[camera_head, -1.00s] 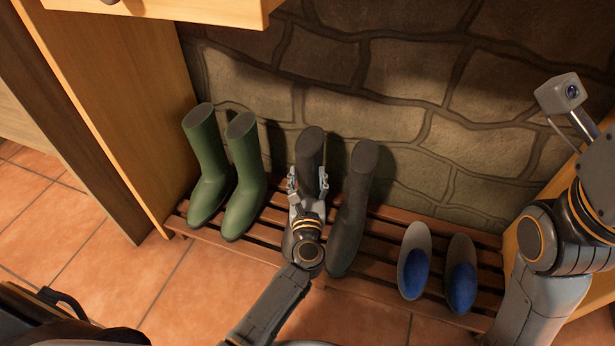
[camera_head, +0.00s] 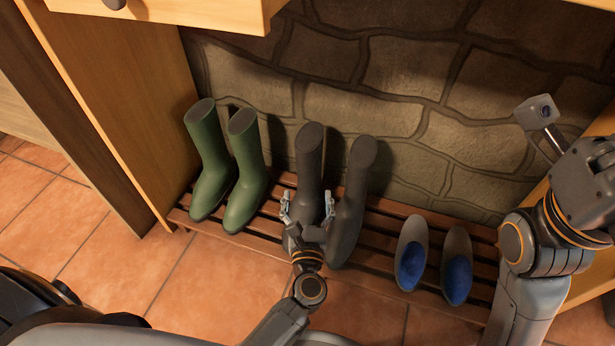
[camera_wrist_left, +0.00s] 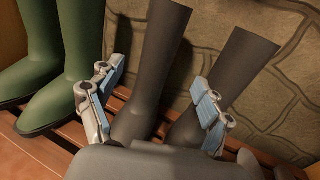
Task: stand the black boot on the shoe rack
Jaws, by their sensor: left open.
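Two black boots stand upright side by side on the slatted wooden shoe rack (camera_head: 390,238). The left black boot (camera_head: 309,155) and the right black boot (camera_head: 355,185) also show in the left wrist view, the left one (camera_wrist_left: 158,65) in the middle and the right one (camera_wrist_left: 232,70) beside it. My left gripper (camera_head: 306,206) is open in front of the left boot's lower shaft, one finger to each side. In the left wrist view, the open fingers (camera_wrist_left: 152,108) appear clear of that boot; the right finger overlaps the right boot. My right gripper is not in view.
Green boots (camera_head: 228,170) stand left of the black boots. Grey and blue shoes (camera_head: 432,262) lie on the rack at the right. A stone wall (camera_head: 420,100) is behind, and a wooden side panel (camera_head: 130,110) is at the left. Tiled floor (camera_head: 215,285) lies in front.

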